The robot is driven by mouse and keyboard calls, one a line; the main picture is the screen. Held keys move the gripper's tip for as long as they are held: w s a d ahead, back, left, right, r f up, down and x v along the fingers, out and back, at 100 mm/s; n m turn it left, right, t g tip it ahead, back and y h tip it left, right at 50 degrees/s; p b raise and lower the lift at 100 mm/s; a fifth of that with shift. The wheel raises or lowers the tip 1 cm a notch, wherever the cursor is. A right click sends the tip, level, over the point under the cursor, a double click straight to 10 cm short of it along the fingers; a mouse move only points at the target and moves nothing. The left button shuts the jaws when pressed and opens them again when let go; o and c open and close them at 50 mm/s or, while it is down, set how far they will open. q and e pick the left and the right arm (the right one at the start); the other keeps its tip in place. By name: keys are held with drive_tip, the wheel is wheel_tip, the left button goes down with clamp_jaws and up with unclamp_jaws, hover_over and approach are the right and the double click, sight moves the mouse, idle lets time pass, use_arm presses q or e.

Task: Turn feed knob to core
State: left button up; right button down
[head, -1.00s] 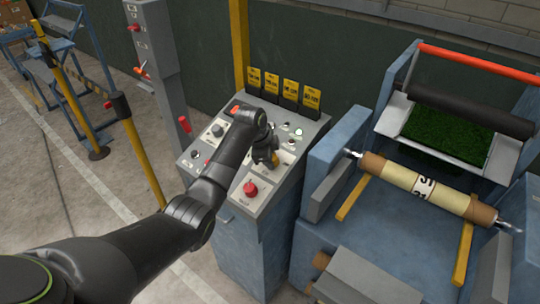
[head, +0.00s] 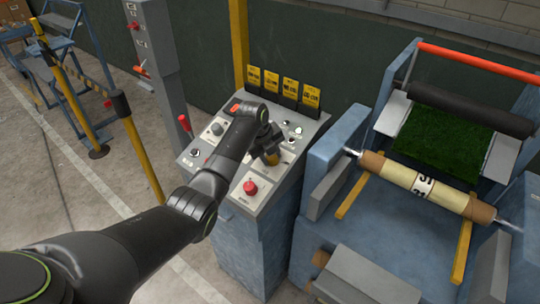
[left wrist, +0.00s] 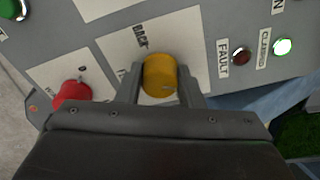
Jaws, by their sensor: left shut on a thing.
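The yellow feed knob (left wrist: 160,76) sits on a pale plate of the sloped control panel in the left wrist view. "BACK" is printed above it; another label by the left finger is mostly hidden. A small mark shows low on the knob's face. My left gripper (left wrist: 162,84) is shut on the knob, one finger on each side. In the head view my left gripper (head: 269,155) reaches down to the panel, with a bit of the yellow knob (head: 273,159) showing. My right gripper is out of view.
A red push button (head: 250,188) is close to the knob, towards the panel's front. A lit green lamp (left wrist: 281,47) and a dark red "FAULT" lamp (left wrist: 241,56) lie to the right. The roll machine with green turf (head: 440,130) and a cardboard core (head: 425,187) stands right of the panel.

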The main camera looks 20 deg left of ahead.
use_arm(q)
drive_tip(key=m, duration=0.4)
drive_tip(key=shift+d+m, duration=0.1)
drive_tip(key=shift+m, duration=2.1)
drive_tip(key=o, duration=1)
drive_tip(key=shift+c, duration=0.2)
drive_tip(key=shift+r, duration=0.1)
